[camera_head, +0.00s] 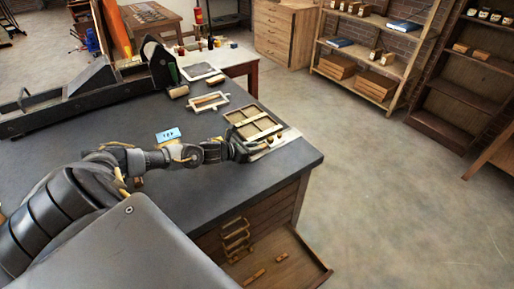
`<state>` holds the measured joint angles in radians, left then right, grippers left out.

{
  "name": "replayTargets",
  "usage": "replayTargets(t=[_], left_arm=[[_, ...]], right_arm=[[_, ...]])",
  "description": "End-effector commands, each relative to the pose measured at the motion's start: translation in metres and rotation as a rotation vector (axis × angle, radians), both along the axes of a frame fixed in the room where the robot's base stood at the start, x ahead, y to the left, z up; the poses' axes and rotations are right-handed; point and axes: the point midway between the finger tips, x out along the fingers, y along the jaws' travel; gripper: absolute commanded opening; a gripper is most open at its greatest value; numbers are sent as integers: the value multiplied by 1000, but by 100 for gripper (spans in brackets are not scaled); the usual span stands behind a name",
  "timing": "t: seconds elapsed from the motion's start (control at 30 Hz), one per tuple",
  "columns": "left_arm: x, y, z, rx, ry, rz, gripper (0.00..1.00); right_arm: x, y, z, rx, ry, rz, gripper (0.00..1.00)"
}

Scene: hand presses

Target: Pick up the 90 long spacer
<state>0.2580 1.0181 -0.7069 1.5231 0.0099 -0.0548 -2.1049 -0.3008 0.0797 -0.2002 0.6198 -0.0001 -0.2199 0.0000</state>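My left arm reaches in from the left over the dark workbench (120,112). My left gripper (264,148) is low at the bench's right end, beside the front edge of a shallow wooden tray (238,116). Small pale and brownish pieces lie around its fingertips, too small to identify. I cannot tell whether the fingers are open or shut on one of them. No piece can be read as the 90 long spacer. Small wooden pieces (255,276) lie in the open drawer (300,262) below the bench. My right gripper is not in view.
A light blue labelled block (168,135) lies behind my forearm. A small pale frame (208,101) and a wooden cylinder (179,91) are farther back. A long dark press (95,85) fills the bench's rear. The open drawer juts out; the floor to the right is clear.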

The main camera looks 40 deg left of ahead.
Motion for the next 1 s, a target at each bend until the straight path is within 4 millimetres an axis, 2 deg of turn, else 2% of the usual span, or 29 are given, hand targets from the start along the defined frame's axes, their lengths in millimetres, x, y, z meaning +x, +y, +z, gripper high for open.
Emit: replayTargets(t=[0.03,0.2,0.47,0.63,1.0], left_arm=[[7,-3,1,-3,-1,0,22],[20,-5,-7,0,-1,0,22],[22,-6,-9,0,-1,-1,22],[22,-6,-9,1,0,-1,1],[22,-5,-6,2,0,-1,0]], right_arm=[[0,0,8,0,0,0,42],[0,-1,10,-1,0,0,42],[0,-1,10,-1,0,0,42],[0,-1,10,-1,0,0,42],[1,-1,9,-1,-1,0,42]])
